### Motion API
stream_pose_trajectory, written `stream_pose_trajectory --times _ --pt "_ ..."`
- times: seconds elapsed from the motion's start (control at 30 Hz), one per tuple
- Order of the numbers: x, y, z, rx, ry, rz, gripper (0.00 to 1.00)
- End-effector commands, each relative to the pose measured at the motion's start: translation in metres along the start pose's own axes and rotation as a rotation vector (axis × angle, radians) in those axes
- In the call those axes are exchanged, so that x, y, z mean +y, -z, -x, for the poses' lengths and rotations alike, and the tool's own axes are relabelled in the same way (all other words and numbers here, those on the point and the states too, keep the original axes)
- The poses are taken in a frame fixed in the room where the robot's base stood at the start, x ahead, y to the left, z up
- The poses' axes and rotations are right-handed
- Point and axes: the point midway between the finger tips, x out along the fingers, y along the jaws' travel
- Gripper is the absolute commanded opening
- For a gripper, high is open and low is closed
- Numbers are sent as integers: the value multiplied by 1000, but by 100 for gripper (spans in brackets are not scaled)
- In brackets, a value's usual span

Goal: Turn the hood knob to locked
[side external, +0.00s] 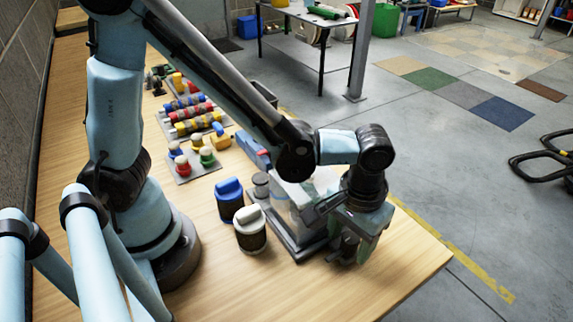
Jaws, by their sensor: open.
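A clear, box-like hood (297,205) stands on a dark grey base plate (287,241) near the front right of the wooden table. My gripper (346,250) is at the right side of the hood, pointing down, with its jaws open. My wrist and gripper cover the hood's right side. I cannot make out the hood knob or its position; it may be hidden behind my gripper. I cannot tell whether the gripper touches the hood.
A blue jar (229,201) and a dark jar with a white lid (250,232) stand left of the hood. A small grey cylinder (261,184) is beside it. Blocks with coloured pegs (190,163) lie farther back. The table's front right (400,268) is clear.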

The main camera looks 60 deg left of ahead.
Motion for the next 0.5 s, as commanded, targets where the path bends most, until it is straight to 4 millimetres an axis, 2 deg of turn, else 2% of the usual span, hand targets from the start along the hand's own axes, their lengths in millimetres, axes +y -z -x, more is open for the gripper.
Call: stream_pose_trajectory --times 0.17,0.5 --pt "0 0 0 0 0 0 59" --pt "0 0 0 0 0 0 9"
